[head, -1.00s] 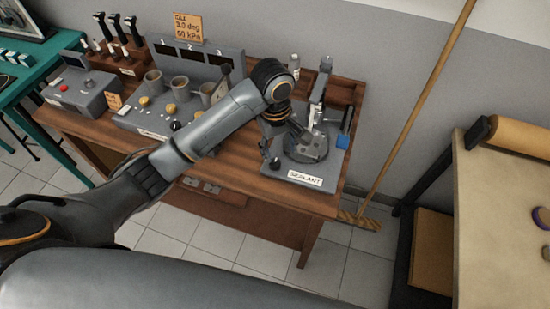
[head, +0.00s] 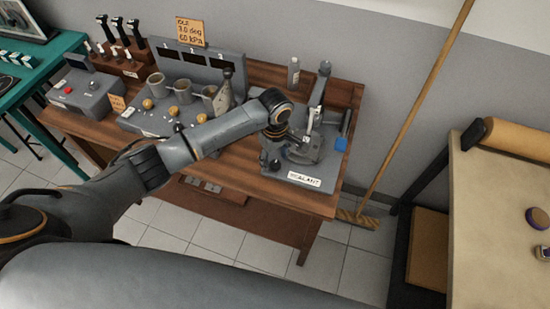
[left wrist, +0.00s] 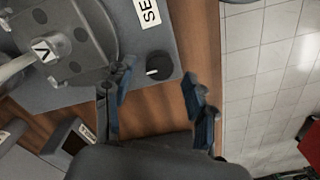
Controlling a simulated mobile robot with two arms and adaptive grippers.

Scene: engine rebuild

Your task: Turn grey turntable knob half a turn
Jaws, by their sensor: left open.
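The sealant station, a grey base (head: 322,184) with a white "SEALANT" label, stands at the right end of the wooden bench. It carries a round grey turntable (left wrist: 75,45) with a post and arm over it. A small dark knob (left wrist: 159,66) with a white mark sits on the base's corner beside the label. My left gripper (left wrist: 160,100) is open and empty in the left wrist view. The knob shows between and beyond its two fingers, apart from them. In the head view my left gripper (head: 275,148) is above the station's left side and partly hides it. My right gripper is out of view.
Left of the station, a grey unit (head: 140,118) holds several cups and yellow knobs. A broom (head: 412,115) leans beside the bench. A beige table (head: 500,210) stands at right.

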